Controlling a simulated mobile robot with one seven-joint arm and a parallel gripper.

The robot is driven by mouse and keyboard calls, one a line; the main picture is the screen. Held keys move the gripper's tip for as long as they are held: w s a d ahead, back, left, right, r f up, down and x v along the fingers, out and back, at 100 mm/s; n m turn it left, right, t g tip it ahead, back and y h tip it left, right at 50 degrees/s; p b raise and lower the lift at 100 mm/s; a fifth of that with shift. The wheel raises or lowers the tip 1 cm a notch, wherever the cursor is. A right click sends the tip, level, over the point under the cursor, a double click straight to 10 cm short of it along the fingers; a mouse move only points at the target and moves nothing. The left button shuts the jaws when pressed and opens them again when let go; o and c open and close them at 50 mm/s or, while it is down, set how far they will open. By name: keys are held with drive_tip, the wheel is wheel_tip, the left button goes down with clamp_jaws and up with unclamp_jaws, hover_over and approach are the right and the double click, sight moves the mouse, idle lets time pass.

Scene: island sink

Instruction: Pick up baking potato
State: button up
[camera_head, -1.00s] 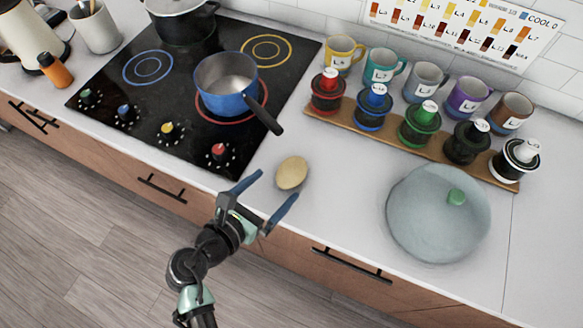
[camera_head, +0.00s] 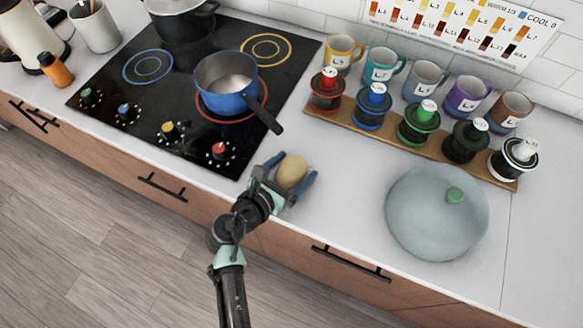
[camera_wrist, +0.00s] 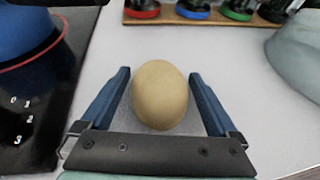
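The baking potato (camera_head: 291,171) is a tan, egg-shaped thing on the white counter, right of the stove's front corner. In the wrist view the potato (camera_wrist: 160,95) lies between the two blue fingers, with a gap on each side. My gripper (camera_head: 292,168) is open around it, one finger on its left and one on its right. In the wrist view my gripper (camera_wrist: 159,78) shows both fingers apart and touching nothing that I can see.
The blue pot (camera_head: 226,84) stands on the black stove (camera_head: 150,110), its dark handle pointing towards the potato. A wooden rack (camera_head: 440,150) with several coloured jars lies behind. A grey-blue plate-like lid (camera_head: 420,225) is to the right. Counter between potato and lid is clear.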

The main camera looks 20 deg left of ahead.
drive_tip(key=c, duration=1.2)
drive_tip(key=shift+c, duration=0.6)
drive_tip(key=shift+r, duration=0.1)
